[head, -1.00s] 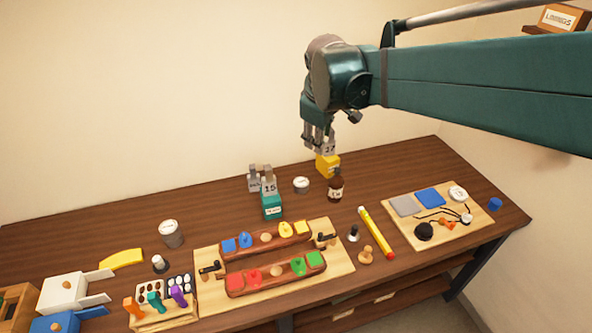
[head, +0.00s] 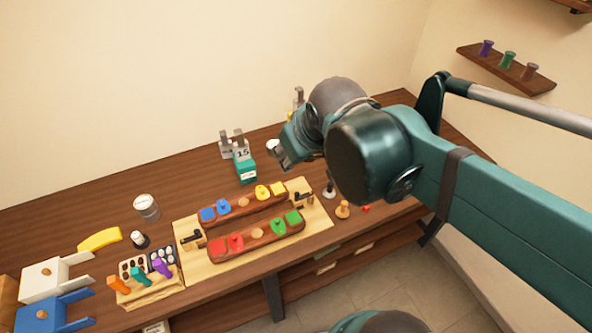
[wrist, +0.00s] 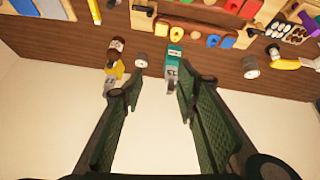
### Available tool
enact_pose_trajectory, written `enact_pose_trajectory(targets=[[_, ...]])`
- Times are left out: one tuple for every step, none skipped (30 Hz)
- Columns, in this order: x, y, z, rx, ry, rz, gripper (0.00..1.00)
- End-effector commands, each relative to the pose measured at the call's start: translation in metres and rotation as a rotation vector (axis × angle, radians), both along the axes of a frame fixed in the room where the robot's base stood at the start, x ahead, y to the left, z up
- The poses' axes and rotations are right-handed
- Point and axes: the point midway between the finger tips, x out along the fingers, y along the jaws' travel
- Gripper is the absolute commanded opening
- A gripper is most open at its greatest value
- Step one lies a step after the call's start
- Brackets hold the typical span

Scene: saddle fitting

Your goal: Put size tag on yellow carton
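The yellow carton (wrist: 118,70) stands at the back of the table; in the head view only a sliver of it (head: 290,117) shows past my arm. A grey size tag (wrist: 109,86) is at the carton's top, and its upper end (head: 298,97) rises behind my wrist in the head view. It looks seated on the carton, but the contact is too small to see clearly. My gripper (wrist: 158,88) is open, with nothing between its fingers, and is drawn back from the carton. The carton and tag lie beside the left finger in the wrist view.
A teal carton (head: 245,170) with a grey tag marked 15 (head: 241,150) stands nearby, another grey piece (head: 225,147) behind it. A brown bottle (wrist: 117,45) and a white-lidded tin (wrist: 141,60) are close to the yellow carton. A board with coloured pieces (head: 318,215) lies in front.

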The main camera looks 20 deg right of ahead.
Motion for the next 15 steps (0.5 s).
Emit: enact_pose_trajectory(targets=[[-0.009, 0.002, -0.005, 0.018, -0.008, -0.017, 0.31], [-0.013, 0.004, -0.007, 0.029, -0.013, -0.027, 0.31], [-0.017, 0.006, -0.010, 0.043, -0.019, -0.039, 0.31], [-0.020, 0.007, -0.012, 0.052, -0.023, -0.049, 0.31], [-0.024, 0.008, -0.014, 0.062, -0.027, -0.057, 0.31], [-0.027, 0.009, -0.016, 0.071, -0.030, -0.066, 0.31], [-0.029, 0.009, -0.018, 0.078, -0.033, -0.072, 0.31], [-0.031, 0.010, -0.019, 0.083, -0.035, -0.078, 0.31], [-0.033, 0.011, -0.020, 0.089, -0.037, -0.084, 0.31], [-0.034, 0.011, -0.021, 0.093, -0.039, -0.086, 0.31], [-0.035, 0.011, -0.022, 0.096, -0.040, -0.089, 0.31], [-0.036, 0.012, -0.022, 0.099, -0.041, -0.093, 0.31], [-0.036, 0.012, -0.022, 0.100, -0.042, -0.094, 0.31], [-0.036, 0.012, -0.023, 0.101, -0.042, -0.095, 0.31], [-0.036, 0.012, -0.023, 0.102, -0.042, -0.095, 0.31]])
